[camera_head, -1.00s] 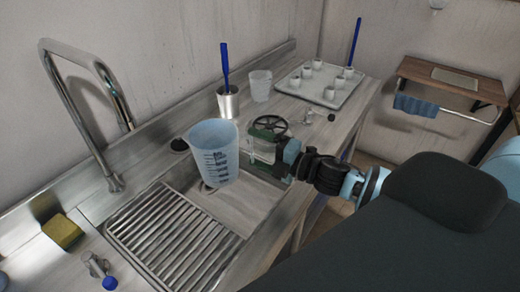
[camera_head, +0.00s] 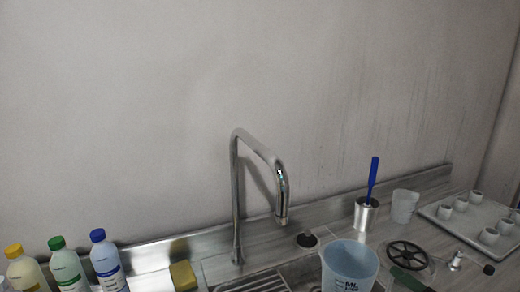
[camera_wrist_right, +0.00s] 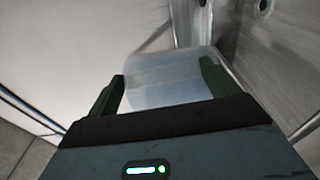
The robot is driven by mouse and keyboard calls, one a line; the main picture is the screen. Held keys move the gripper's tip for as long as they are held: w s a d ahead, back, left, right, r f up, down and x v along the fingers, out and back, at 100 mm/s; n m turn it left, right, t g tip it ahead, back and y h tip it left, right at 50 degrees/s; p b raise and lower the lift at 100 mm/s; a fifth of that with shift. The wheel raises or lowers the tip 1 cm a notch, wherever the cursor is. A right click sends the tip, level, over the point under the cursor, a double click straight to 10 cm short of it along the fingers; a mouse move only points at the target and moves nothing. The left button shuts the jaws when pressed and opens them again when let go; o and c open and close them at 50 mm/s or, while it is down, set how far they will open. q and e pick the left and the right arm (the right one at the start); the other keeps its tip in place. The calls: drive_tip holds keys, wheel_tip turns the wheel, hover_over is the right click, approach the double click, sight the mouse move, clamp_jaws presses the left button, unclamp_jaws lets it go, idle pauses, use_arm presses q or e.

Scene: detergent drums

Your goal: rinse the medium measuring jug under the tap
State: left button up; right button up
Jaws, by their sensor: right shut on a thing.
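My right gripper (camera_wrist_right: 163,88) is shut on a translucent, pale jug (camera_wrist_right: 165,75), which I take for the medium measuring jug. The jug sits between the dark green fingers in the right wrist view; its rim and markings cannot be made out. The steel tap (camera_head: 262,160) arches over the sink to the left of that bluish jug. My left gripper is not in view.
A steel pot with a blue-handled brush (camera_head: 367,214), a clear jug (camera_head: 404,206) and a tray (camera_head: 443,217) with several white cups stand at the back right. A black handwheel (camera_head: 407,255) is near my gripper. A sponge (camera_head: 183,275) and bottles (camera_head: 66,265) stand left.

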drive_tip(key=shift+w+a+r, duration=0.1)
drive_tip(key=shift+w+a, duration=0.1)
drive_tip(key=shift+w, duration=0.1)
drive_tip(key=shift+s, duration=0.1)
drive_tip(key=d, duration=0.3)
drive_tip(key=shift+d, duration=0.3)
idle(0.3)
